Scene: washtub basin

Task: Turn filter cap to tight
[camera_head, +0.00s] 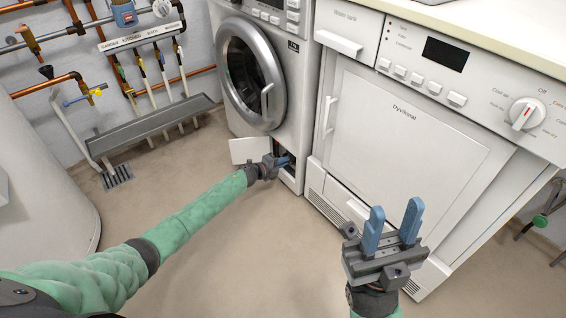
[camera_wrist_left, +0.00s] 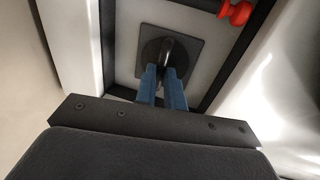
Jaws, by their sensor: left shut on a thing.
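The filter cap (camera_wrist_left: 153,55) is a dark round knob with a raised grip bar, on a dark square plate inside the opening low on the washing machine. It shows in the left wrist view. My left gripper (camera_wrist_left: 163,80) is shut on the cap's grip bar with its blue fingers. In the head view my left gripper (camera_head: 284,161) reaches into the opening, and the cap is hidden there. My right gripper (camera_head: 393,228) is open and empty, blue fingers pointing up, in front of the dryer.
The washing machine's small white flap (camera_head: 249,150) stands open beside my left gripper. A red knob (camera_wrist_left: 236,13) is at the upper right of the cap in the left wrist view. The dryer (camera_head: 405,130) stands right of the washer. The floor (camera_head: 225,245) in front is clear.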

